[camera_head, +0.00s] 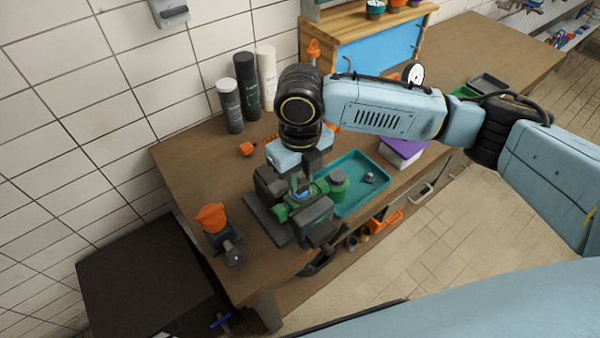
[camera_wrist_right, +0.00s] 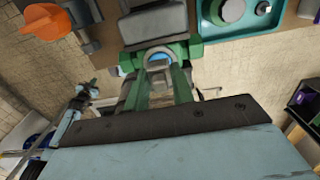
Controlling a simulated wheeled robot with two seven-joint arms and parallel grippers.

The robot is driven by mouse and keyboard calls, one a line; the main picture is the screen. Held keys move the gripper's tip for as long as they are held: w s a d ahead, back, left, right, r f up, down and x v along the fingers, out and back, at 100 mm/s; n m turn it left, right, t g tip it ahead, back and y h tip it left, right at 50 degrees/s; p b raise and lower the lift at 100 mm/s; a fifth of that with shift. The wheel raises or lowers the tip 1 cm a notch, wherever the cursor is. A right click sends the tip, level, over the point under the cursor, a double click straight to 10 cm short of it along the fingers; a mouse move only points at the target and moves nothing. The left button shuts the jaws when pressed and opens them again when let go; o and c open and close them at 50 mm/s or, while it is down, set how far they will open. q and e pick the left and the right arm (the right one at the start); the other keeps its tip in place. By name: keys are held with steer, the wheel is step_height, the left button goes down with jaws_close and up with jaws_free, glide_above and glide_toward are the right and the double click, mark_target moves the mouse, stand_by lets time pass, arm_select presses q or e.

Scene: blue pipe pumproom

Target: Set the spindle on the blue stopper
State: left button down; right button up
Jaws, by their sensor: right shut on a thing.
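My right gripper (camera_head: 297,184) reaches down over the green valve body (camera_head: 293,209) on the bench. In the right wrist view the gripper (camera_wrist_right: 158,78) is shut on a small grey piece, which I take to be the spindle (camera_wrist_right: 158,65). The blue stopper (camera_wrist_right: 160,53) shows as a blue rim in the green body, just beyond the spindle's end. The spindle overlaps it in this view, and I cannot tell whether they touch. In the head view the gripper and wrist hide most of the spindle. My left gripper is in neither view.
A teal tray (camera_head: 353,203) holding a small grey part lies right of the valve. An orange-topped part (camera_head: 211,217) stands left. Dark and white bottles (camera_head: 246,86) stand at the back by the tiled wall.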

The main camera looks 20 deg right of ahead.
steer(key=shift+f, duration=0.4)
stand_by(0.4)
steer(key=o, duration=0.9)
steer(key=shift+o, duration=0.2)
step_height(320, 180, up, 3)
steer(key=p, duration=0.3)
steer(key=shift+r+p, duration=0.9)
steer(key=shift+p, duration=0.1)
steer(key=shift+r, duration=1.1)
